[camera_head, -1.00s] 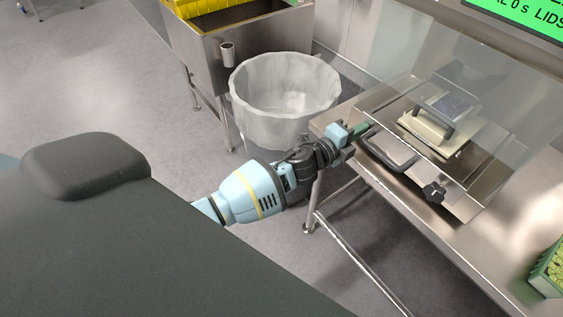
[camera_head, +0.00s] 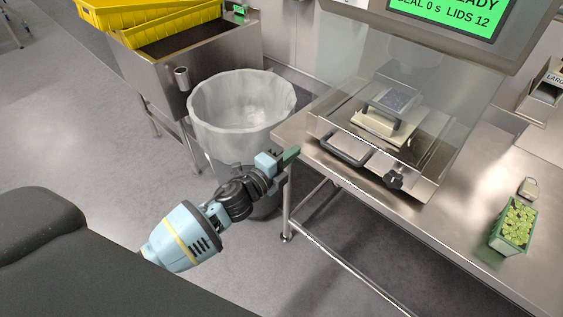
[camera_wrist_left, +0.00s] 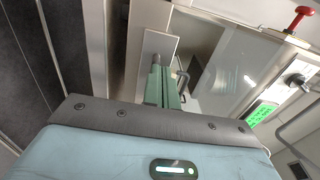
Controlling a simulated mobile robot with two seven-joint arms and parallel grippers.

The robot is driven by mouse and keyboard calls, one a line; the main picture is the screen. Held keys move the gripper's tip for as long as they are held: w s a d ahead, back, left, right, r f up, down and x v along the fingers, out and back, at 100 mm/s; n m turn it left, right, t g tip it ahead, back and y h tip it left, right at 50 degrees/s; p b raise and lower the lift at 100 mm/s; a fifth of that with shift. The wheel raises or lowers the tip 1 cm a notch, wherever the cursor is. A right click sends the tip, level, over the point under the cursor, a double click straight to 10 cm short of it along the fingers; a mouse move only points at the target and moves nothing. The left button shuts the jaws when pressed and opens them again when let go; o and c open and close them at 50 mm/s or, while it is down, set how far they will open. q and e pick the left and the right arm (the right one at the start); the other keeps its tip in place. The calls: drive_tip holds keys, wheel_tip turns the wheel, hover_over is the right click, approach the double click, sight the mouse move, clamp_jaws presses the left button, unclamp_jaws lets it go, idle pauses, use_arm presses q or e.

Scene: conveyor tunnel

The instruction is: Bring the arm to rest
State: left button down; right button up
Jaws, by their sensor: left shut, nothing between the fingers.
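My left gripper (camera_head: 289,156) is in the head view, at the near left corner of the steel table (camera_head: 290,130). Its green fingers are shut with nothing between them, and they also show shut in the left wrist view (camera_wrist_left: 162,85). The light blue and black left arm (camera_head: 215,215) reaches in from the lower left. The gripper is left of the machine's handle (camera_head: 343,153) and apart from it. My right gripper is not in view.
A lined bin (camera_head: 240,112) stands just behind the gripper. The sealing machine (camera_head: 400,145) with a clear cover sits on the table. A green punnet (camera_head: 512,228) of green pieces is at the right. Yellow crates (camera_head: 165,22) lie on a steel stand at the back left.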

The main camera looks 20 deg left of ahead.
use_arm(q)
drive_tip(key=shift+v, duration=1.8)
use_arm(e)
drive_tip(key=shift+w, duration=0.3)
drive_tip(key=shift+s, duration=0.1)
use_arm(q)
drive_tip(key=s+f+n+g+y+p, duration=0.1)
drive_tip(key=s+f+n, duration=0.4)
drive_tip(key=s, duration=0.8)
drive_tip(key=s+f+n+g+y+p, duration=0.1)
drive_tip(key=s+f+n+g+p, duration=0.2)
drive_tip(key=s+n, duration=0.5)
drive_tip(key=s+f+n+g+y+p, duration=0.2)
drive_tip(key=s+f+n+g, duration=0.2)
drive_tip(key=s, duration=1.3)
wheel_tip(320, 180, down, 3)
drive_tip(key=n, duration=0.3)
drive_tip(key=shift+s+a+r, duration=0.2)
drive_tip(key=shift+s+a, duration=0.1)
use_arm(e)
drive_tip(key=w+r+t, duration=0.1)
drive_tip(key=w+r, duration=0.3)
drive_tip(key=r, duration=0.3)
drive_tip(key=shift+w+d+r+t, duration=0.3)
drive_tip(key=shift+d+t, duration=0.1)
